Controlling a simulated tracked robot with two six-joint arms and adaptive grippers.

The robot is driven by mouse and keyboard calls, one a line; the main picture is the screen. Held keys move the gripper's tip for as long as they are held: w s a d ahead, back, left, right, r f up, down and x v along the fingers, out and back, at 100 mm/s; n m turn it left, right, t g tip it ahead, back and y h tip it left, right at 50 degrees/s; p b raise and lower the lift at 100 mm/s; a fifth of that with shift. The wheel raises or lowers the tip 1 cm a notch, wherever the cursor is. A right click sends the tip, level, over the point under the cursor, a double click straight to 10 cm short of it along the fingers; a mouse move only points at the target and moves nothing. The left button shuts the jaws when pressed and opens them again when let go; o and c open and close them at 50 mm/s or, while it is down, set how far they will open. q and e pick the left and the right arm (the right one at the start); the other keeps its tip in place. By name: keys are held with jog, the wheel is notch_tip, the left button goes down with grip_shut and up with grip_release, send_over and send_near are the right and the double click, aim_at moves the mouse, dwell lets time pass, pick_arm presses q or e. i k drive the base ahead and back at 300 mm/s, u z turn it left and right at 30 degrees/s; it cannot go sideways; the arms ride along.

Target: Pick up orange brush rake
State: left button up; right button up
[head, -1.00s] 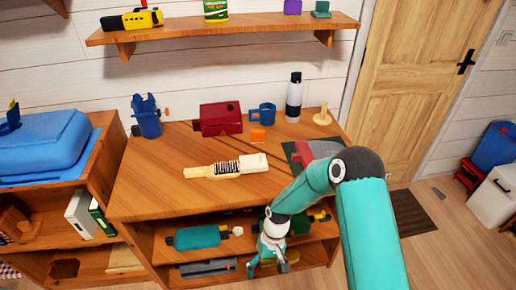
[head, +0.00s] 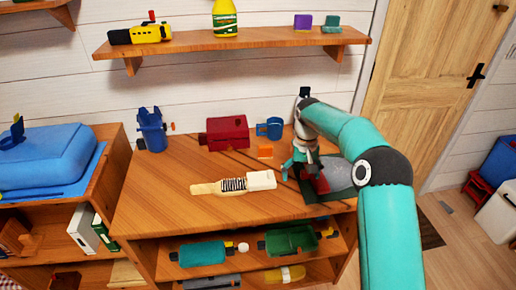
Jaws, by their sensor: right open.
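A brush (head: 205,188) with a pale orange-tan handle, dark bristles and a cream block end lies flat on the wooden table top (head: 150,215). My right gripper (head: 310,182) is at the right part of the table, right of the brush and apart from it. It points down over a red and grey tool, and its open fingers are small and partly mixed with the red part behind. No object shows clearly in it. My left gripper is not in the view.
An orange block (head: 265,151), a red box (head: 227,133), a blue mug (head: 270,128) and a blue device (head: 152,130) stand behind the brush. The red and grey tool (head: 340,175) lies on a dark green mat. A wall shelf (head: 235,42) hangs above.

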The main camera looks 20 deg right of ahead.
aim_at(263, 150)
jog(key=i, duration=0.85)
jog(key=z, duration=0.05)
